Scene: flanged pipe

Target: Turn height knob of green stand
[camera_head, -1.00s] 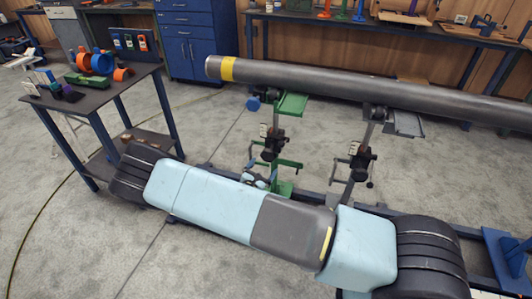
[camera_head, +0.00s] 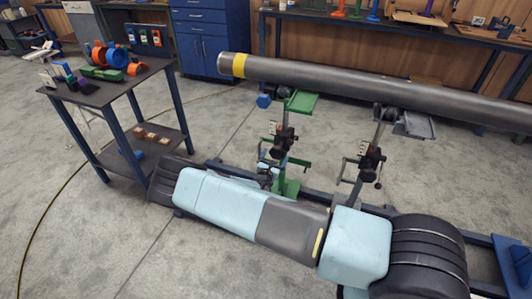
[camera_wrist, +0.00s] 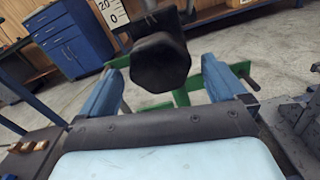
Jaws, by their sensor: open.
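The green stand (camera_head: 286,188) stands under the near end of the grey pipe (camera_head: 350,83), with a green bracket (camera_head: 301,104) on top. A black knob (camera_head: 284,138) sits on its upright. In the wrist view a black faceted knob (camera_wrist: 159,62) is large and close, with a white number scale (camera_wrist: 112,12) above left of it. My gripper (camera_wrist: 162,75) is open, one blue finger left and one right of the knob, with visible gaps on both sides. How deep the knob sits between the fingers I cannot tell. In the head view my gripper is small and partly hidden beside the stand.
A second, grey stand (camera_head: 371,160) holds the pipe further right. A blue handle (camera_head: 264,101) hangs by the bracket. A dark-topped table (camera_head: 115,92) with orange and green parts stands at the left. Blue cabinets (camera_head: 202,45) are behind. Floor between table and stand is clear.

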